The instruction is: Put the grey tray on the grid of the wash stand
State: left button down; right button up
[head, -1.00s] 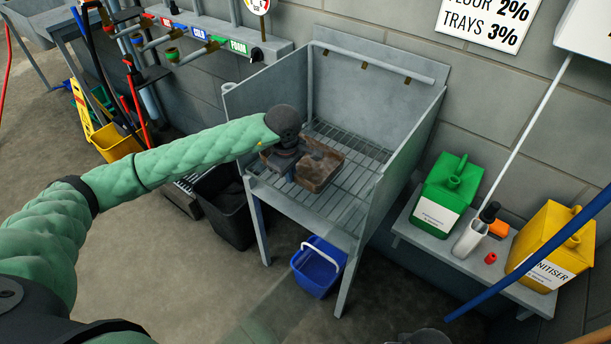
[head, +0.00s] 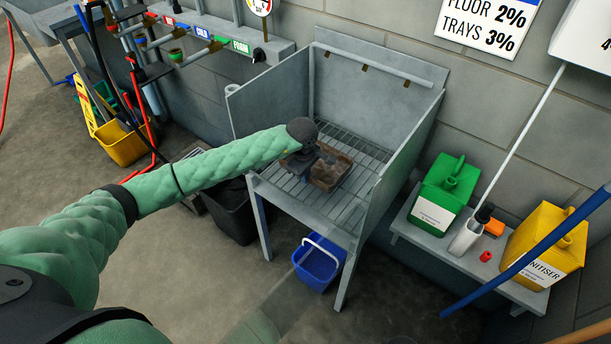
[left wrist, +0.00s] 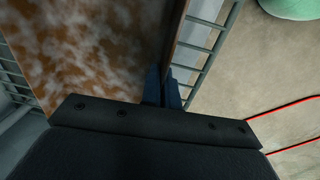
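The tray (head: 333,168) looks brown and soiled in the head view, with little grey showing. It is over the grid (head: 345,208) of the wash stand (head: 275,98), inside the stand's walls. My left gripper (head: 303,165) is at the tray's left side, its fingers largely hidden by the wrist. In the left wrist view the fingers (left wrist: 162,92) are close together on the tray's side wall, and the tray's stained floor (left wrist: 95,45) fills the upper left. Whether the tray touches the grid, I cannot tell. My right gripper is out of view.
A shelf with green (head: 440,190) and yellow (head: 545,245) canisters is at the right.

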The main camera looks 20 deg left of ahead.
pick_arm(q)
jog(key=shift+f, duration=0.5)
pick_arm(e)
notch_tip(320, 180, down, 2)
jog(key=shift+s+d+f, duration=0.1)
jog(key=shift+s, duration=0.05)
pick_arm(q)
jog(key=shift+f, duration=0.1)
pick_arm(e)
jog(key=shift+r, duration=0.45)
pick_arm(q)
jog(key=c, duration=1.7)
grip_release()
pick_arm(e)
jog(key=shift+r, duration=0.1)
